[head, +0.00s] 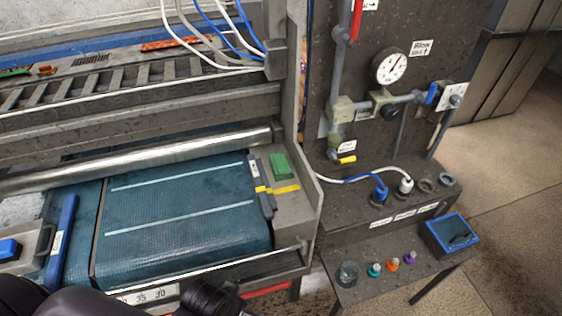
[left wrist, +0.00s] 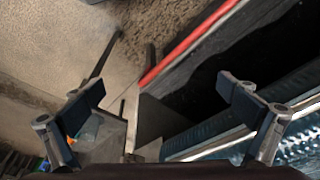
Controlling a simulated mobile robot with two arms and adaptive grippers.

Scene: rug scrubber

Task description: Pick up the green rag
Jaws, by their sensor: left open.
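The green rag (head: 280,165) lies as a small folded green block on the grey metal side ledge (head: 289,208) of the machine, right of the blue-green belt. My left arm comes in along the bottom edge of the head view, in front of the machine and nearer than the rag. In the left wrist view my left gripper (left wrist: 165,96) has its two fingers wide apart with nothing between them. The rag does not show in that view. My right gripper is in neither view.
A yellow strip (head: 284,189) and a dark bar (head: 261,190) lie close to the rag. A panel with a gauge (head: 390,67) and pipes stands to the right. A low table (head: 388,293) holds small coloured items. A red bar (left wrist: 190,45) runs along the machine's front.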

